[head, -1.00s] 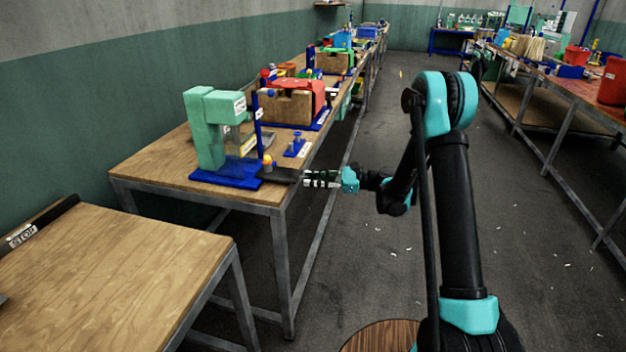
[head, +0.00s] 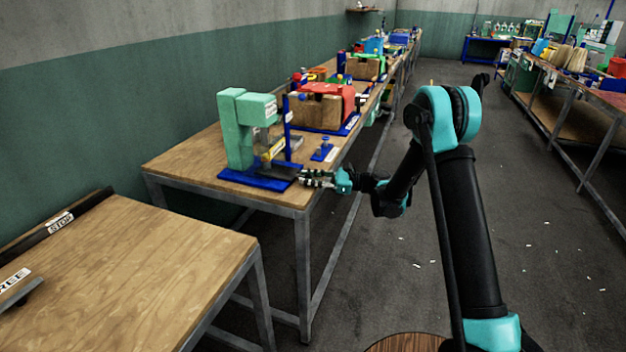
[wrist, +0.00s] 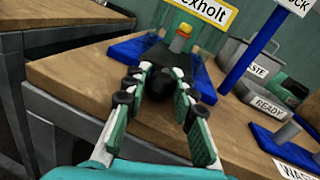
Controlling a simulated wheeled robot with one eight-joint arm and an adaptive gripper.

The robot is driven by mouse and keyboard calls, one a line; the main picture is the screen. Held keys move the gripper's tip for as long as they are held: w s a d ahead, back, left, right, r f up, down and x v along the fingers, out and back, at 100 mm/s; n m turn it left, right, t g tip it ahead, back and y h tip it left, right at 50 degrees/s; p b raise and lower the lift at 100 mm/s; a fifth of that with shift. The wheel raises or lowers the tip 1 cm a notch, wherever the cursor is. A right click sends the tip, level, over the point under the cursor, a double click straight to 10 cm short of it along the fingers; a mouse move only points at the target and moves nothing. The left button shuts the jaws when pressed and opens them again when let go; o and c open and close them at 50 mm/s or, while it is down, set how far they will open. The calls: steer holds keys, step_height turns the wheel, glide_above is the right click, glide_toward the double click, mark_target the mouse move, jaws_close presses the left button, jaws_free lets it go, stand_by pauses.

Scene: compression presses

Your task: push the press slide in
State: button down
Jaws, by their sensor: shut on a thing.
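The green press (head: 237,130) stands on a blue base (head: 240,179) at the near end of the wooden bench. Its dark slide (head: 286,170) lies at the right of the base, largely within the base's edge. In the wrist view the slide (wrist: 172,59) carries a small grey piece with a yellow and red top (wrist: 180,38). My gripper (head: 304,178) is shut on the slide's round black knob (wrist: 159,84), with one finger on each side. The slide's inner end is hidden under the press.
A red and brown press (head: 322,103) stands farther along the bench. A small blue stand (head: 323,150) sits near the bench's front edge. Grey bins labelled WASTE (wrist: 234,62) and READY (wrist: 269,100) are to the right. A separate table (head: 130,270) is nearer, at left.

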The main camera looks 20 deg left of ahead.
steer(key=shift+a, duration=0.1)
steer(key=c, duration=1.2)
jaws_free()
steer(key=d, duration=0.4)
steer(key=w+d, duration=0.1)
steer(key=d, duration=0.6)
steer(key=shift+w+d, duration=0.25)
steer(key=shift+d, duration=0.15)
steer(key=shift+s+d, duration=0.1)
